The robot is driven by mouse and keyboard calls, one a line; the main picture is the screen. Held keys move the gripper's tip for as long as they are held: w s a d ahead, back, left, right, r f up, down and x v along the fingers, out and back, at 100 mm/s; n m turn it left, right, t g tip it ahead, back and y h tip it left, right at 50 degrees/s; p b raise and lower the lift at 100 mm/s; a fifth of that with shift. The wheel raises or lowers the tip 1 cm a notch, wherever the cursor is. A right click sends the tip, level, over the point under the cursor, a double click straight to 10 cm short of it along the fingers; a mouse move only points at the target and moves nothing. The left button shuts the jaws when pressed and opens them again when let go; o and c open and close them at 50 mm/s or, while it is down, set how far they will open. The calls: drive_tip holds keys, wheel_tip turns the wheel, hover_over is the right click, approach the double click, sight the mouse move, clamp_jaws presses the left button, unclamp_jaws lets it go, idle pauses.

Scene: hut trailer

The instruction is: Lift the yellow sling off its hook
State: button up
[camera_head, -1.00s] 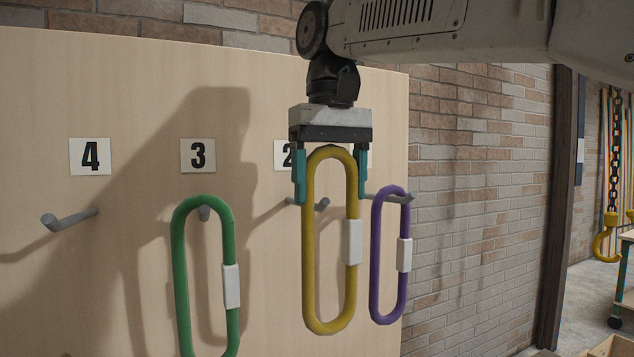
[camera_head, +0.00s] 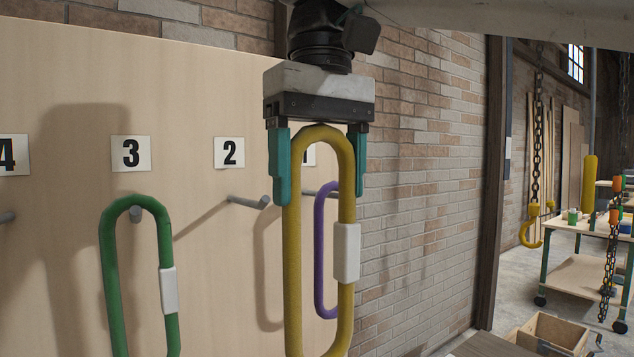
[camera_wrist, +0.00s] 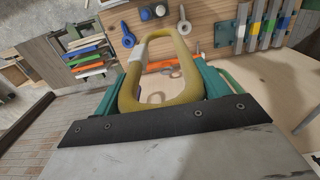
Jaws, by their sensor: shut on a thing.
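The yellow sling (camera_head: 293,260), a long loop with a white tag (camera_head: 346,252), hangs upright from my gripper (camera_head: 320,165). My gripper's teal fingers are shut on the top of the loop. The sling is off to the right of the hook under label 2 (camera_head: 250,201), apart from it and nearer to me; that hook is bare. In the wrist view the yellow sling (camera_wrist: 187,68) stretches away between the teal fingers.
A green sling (camera_head: 108,265) hangs on the hook under label 3. A purple sling (camera_head: 320,265) hangs behind the yellow one, partly hidden. A brick wall (camera_head: 420,170) is to the right. Beyond it are a workbench (camera_head: 580,225), an open wooden box (camera_head: 550,328) and a hanging chain hook (camera_head: 530,235).

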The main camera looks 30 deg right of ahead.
sight(322, 142)
drive_tip(key=shift+r, duration=1.55)
